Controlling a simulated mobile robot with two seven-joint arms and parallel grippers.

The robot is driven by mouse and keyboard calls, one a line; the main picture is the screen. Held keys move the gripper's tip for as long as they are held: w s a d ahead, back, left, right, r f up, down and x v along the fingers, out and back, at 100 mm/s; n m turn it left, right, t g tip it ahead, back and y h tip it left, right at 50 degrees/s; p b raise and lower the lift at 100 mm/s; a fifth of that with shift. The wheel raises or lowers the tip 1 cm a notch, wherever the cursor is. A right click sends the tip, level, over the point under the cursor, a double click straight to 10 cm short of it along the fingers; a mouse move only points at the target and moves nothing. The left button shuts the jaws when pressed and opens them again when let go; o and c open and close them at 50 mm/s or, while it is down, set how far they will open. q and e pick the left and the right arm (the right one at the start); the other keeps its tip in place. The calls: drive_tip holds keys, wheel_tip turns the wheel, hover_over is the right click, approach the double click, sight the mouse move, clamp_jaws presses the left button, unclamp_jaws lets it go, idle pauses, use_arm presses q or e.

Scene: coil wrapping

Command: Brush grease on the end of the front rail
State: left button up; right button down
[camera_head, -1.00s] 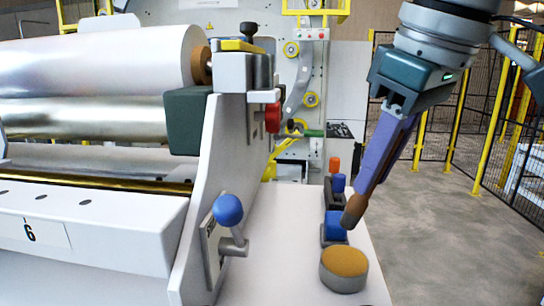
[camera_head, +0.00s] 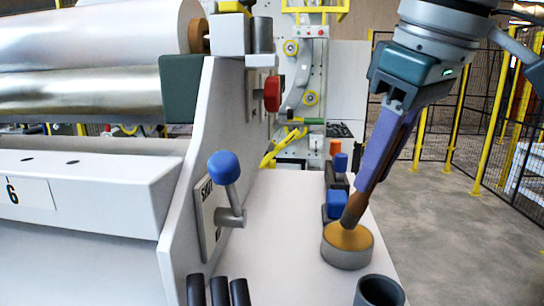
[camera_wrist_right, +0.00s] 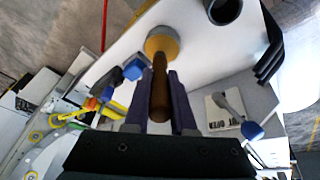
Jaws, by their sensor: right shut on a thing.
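My right gripper (camera_head: 376,172), with purple fingers, is shut on a brown brush (camera_head: 354,210). The brush points down, tilted, and its lower end meets the tan grease surface of a round grey pot (camera_head: 346,257). In the right wrist view the brush (camera_wrist_right: 160,88) runs between the two fingers (camera_wrist_right: 160,100) toward the pot (camera_wrist_right: 163,42); its tip overlaps the pot's edge. I cannot tell how deep the tip sits. The front rail cannot be made out in the current views. My left gripper is not in view.
The white machine with rollers (camera_head: 80,92) and an upright side plate (camera_head: 192,170) stands at left. A blue-knobbed lever (camera_head: 224,168) juts from the plate. Blue-topped items (camera_head: 336,204) stand behind the pot. A dark cup (camera_head: 380,291) and several dark rods (camera_head: 219,291) are in front.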

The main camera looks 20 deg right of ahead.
drive_tip(key=shift+f+b, duration=0.3)
drive_tip(key=shift+f, duration=0.35)
idle(0.6)
idle(0.6)
drive_tip(key=shift+p, duration=0.4)
idle(0.5)
drive_tip(key=shift+f, duration=0.1)
idle(0.4)
wheel_tip(320, 180, up, 7)
drive_tip(key=p, duration=0.9)
idle(0.6)
